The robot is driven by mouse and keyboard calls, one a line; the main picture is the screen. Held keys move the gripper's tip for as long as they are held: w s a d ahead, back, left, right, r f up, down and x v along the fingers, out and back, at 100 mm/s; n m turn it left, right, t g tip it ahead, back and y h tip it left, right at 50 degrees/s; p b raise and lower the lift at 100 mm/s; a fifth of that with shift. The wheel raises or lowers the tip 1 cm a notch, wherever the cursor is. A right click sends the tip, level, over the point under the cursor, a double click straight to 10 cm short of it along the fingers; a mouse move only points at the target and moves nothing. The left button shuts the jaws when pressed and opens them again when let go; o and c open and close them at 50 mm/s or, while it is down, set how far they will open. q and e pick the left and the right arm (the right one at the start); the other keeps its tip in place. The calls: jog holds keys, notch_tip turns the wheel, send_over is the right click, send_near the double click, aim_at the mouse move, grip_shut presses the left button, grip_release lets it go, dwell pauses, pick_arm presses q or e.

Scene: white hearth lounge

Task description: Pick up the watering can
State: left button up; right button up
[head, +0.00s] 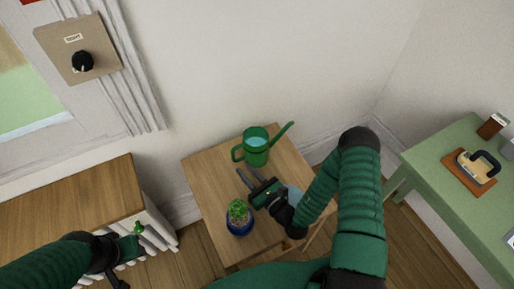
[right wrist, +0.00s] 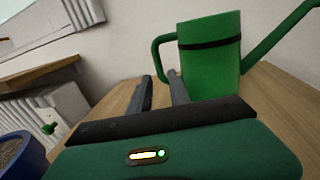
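The green watering can (head: 256,150) stands upright at the back of the small wooden table (head: 206,172). Its handle is on the left and its spout points up and right. In the right wrist view the can (right wrist: 210,62) is just ahead, with a dark band near its rim. My right gripper (head: 244,170) is over the table, in front of the can. Its two fingers are apart with nothing between them; in the right wrist view the fingertips (right wrist: 159,76) are close to the handle. My left gripper (head: 128,248) is at the lower left, its fingers unclear.
A cactus in a blue pot (head: 239,222) stands on the table by my right gripper. A pale blue item (head: 293,194) is partly hidden behind that gripper. A wooden-topped radiator cabinet (head: 70,205) is at left, a green table (head: 440,165) at right.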

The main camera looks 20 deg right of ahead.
aim_at(234, 159)
jog(key=shift+x, duration=1.25)
jog(key=x, duration=0.1)
jog(key=b+x, duration=0.1)
jog(key=x, duration=0.3)
jog(key=shift+w+f+b, duration=0.1)
jog(key=shift+f+b, duration=0.15)
jog(key=shift+b, duration=0.05)
jog(key=shift+a+r, duration=0.1)
jog(key=shift+c, duration=0.4)
grip_shut()
